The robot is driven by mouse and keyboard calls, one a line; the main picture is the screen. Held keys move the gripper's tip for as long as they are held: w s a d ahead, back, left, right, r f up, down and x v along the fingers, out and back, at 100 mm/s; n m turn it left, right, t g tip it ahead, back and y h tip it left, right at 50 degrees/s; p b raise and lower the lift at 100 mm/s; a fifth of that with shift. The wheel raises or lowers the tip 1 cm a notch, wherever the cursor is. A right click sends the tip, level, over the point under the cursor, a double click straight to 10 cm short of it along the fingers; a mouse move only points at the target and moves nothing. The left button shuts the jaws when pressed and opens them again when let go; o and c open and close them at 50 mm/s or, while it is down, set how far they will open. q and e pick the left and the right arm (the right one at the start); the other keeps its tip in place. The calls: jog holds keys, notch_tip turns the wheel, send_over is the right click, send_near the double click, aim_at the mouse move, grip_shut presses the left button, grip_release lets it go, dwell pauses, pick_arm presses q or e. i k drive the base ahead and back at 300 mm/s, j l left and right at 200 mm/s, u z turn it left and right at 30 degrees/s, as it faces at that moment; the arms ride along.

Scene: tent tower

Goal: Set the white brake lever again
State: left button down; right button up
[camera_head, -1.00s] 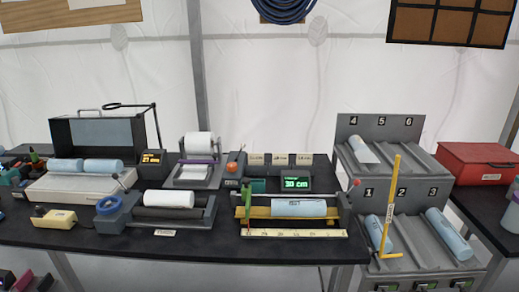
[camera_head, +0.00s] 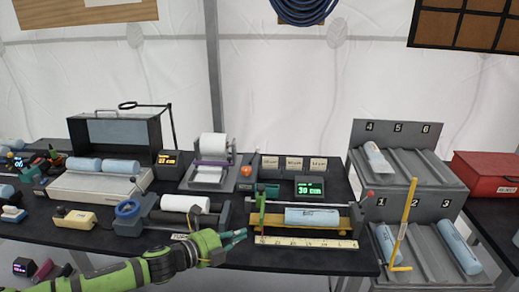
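The roller stand (camera_head: 158,218) with a blue handwheel (camera_head: 127,209) and a white roll (camera_head: 185,203) stands on the dark bench, left of centre. A small pale knob (camera_head: 195,209) shows at the front of the roll; I cannot tell surely whether it is the white brake lever. My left gripper (camera_head: 240,238) reaches in from the lower left on its green arm, in front of the stand's right end. Its fingertips point right, apart from the roll, with nothing seen in them. The gap between its fingers is not clear. My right gripper is not in view.
A ruler strip (camera_head: 305,242) and a yellow trough with a blue roll (camera_head: 312,215) lie just right of my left gripper. Behind are a paper-roll unit (camera_head: 213,165) and a green display (camera_head: 310,188). A numbered rack (camera_head: 428,220) stands at the right.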

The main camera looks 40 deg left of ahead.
aim_at(257, 148)
jog(key=i+j, duration=1.05)
jog(key=j, duration=0.25)
